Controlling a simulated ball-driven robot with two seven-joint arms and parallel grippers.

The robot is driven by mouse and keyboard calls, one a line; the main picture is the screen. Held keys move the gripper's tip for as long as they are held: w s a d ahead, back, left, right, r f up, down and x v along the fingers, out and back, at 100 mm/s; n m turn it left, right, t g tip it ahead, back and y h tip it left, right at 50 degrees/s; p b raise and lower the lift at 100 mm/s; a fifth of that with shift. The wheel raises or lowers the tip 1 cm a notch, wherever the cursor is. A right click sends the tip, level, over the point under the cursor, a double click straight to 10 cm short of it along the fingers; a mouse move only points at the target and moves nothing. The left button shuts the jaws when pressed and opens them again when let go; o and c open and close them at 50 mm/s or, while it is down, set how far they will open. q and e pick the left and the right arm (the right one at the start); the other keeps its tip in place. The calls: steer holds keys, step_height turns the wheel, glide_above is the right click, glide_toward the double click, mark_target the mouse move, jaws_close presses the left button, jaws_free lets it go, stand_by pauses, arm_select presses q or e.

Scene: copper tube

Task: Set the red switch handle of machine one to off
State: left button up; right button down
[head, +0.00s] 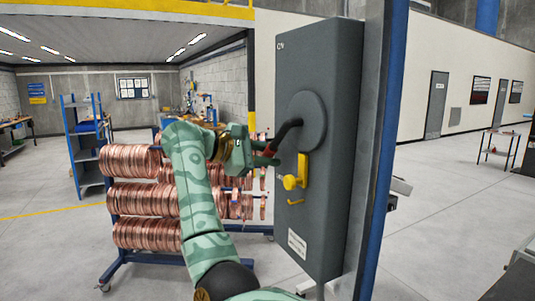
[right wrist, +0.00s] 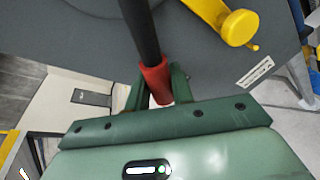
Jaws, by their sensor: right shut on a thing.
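The switch box (head: 325,150) is a tall grey cabinet with a round dark disc (head: 308,115) on its front. A black lever (head: 287,132) comes out of the disc and ends in a red handle (head: 270,152), pointing left and down in the head view. My green right gripper (head: 265,156) is shut on the red handle. In the right wrist view the red handle (right wrist: 156,83) sits between the two green fingers, with the black shaft running up from it. Small letters show near the box's top, too small to read surely. My left gripper is not in view.
A yellow latch (head: 297,178) sticks out of the box just below the lever, close to my right gripper. A rack of copper coils (head: 135,195) stands behind my right arm. A blue post (head: 385,150) borders the box on the right. Open floor lies beyond.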

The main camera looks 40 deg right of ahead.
steer(key=shift+f, duration=0.25)
steer(key=c, duration=1.4)
jaws_free()
steer(key=shift+o, duration=1)
steer(key=shift+s+d+r, duration=0.1)
steer(key=shift+s+d, duration=0.05)
steer(key=shift+w+a+r, duration=0.1)
steer(key=shift+w+a, duration=0.1)
steer(key=shift+a, duration=0.2)
steer(key=v, duration=1.5)
steer(key=shift+a+p, duration=0.3)
steer(key=shift+p, duration=0.1)
